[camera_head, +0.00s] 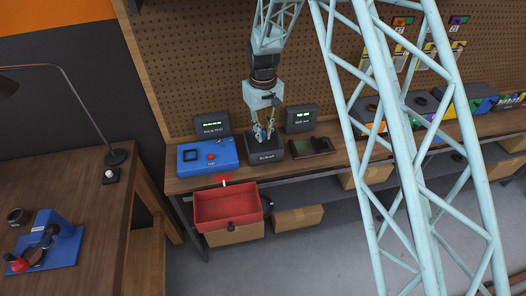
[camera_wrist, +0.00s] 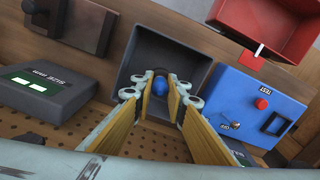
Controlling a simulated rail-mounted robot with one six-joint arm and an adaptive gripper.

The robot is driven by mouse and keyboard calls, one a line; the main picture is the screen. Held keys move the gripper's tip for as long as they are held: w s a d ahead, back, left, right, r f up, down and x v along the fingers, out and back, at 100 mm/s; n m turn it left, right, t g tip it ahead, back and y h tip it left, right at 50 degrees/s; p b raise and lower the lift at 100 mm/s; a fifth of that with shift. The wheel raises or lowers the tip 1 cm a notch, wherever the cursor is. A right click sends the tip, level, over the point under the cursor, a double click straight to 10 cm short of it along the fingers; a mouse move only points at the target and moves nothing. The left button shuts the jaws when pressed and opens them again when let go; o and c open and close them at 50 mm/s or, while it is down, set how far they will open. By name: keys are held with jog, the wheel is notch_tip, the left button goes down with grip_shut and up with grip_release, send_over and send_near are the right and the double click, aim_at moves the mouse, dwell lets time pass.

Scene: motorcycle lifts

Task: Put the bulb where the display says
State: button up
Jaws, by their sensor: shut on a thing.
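My gripper (camera_head: 271,137) points down over a dark grey open box (camera_head: 272,149) on the bench. In the wrist view my gripper (camera_wrist: 160,97) has its yellow pads closed around a small blue round thing, seemingly the bulb (camera_wrist: 159,86). The bulb is seen against the inside of the dark box (camera_wrist: 127,78); I cannot tell whether it touches the box. A display (camera_head: 212,125) with green text stands behind a blue test box (camera_head: 208,156) with a red button. Another display (camera_head: 300,119) stands to the right. The text is too small to read surely.
A red bin (camera_head: 228,207) hangs at the bench front, below the blue box. A dark tray-like device (camera_head: 310,147) lies right of the dark box. Several coloured containers stand farther right. A pegboard (camera_head: 200,60) rises behind. A lamp and blue device occupy the left table.

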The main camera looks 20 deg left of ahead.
aim_at(263, 143)
jog(key=shift+f, duration=0.2)
jog(key=shift+f, duration=2.35)
jog(key=shift+f, duration=0.15)
jog(key=o, duration=0.9)
jog(key=shift+r, duration=0.2)
jog(key=shift+r, duration=2.75)
